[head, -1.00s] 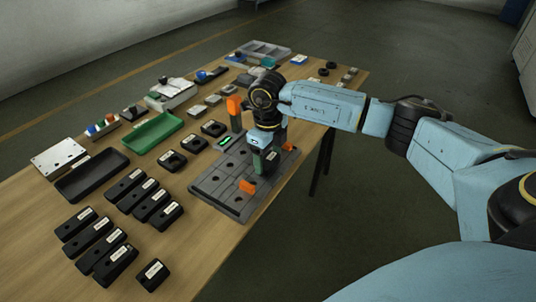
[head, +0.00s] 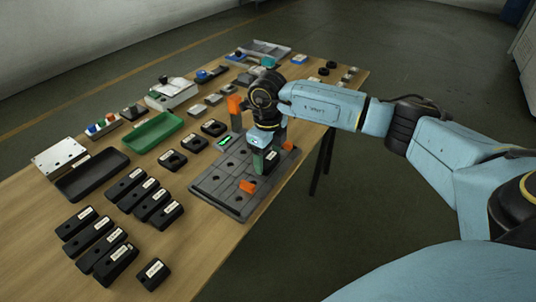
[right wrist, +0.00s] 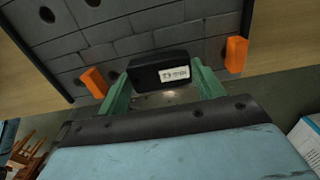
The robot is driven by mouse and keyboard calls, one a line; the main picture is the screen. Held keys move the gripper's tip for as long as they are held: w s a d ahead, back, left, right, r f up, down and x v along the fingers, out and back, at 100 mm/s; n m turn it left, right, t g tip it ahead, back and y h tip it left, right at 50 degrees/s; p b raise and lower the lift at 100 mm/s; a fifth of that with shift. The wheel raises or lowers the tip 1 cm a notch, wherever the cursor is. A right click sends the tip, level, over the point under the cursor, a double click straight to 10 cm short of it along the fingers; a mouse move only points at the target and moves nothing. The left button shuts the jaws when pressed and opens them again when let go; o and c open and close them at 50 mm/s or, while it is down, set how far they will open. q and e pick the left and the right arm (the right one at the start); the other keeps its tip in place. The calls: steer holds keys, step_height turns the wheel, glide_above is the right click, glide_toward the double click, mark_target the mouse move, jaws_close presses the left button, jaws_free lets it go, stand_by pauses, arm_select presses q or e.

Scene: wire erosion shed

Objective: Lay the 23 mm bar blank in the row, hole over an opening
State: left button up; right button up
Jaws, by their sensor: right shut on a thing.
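My right gripper (head: 264,164) is over the right part of a dark grey plate (head: 222,178). Its green fingers are shut on a black bar blank (right wrist: 143,77) with a white label that seems to read 23 mm. The blank lies between the fingertips in the right wrist view, close over the plate (right wrist: 70,45). I cannot tell whether it touches the plate. Its hole and any opening under it are hidden. The plate has several round openings and seams between blocks. My left gripper is not in view.
Orange stops stand on the plate, one near its front edge (head: 247,187) and one at the right (head: 288,146). Several labelled black blanks (head: 112,262) lie at the left front. A green tray (head: 152,132) and a black tray (head: 92,175) lie further left.

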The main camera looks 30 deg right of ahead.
steer(key=shift+f, duration=0.25)
stand_by(0.5)
steer(key=o, duration=1.6)
steer(key=shift+r+p, duration=2.6)
steer(key=shift+r, duration=0.95)
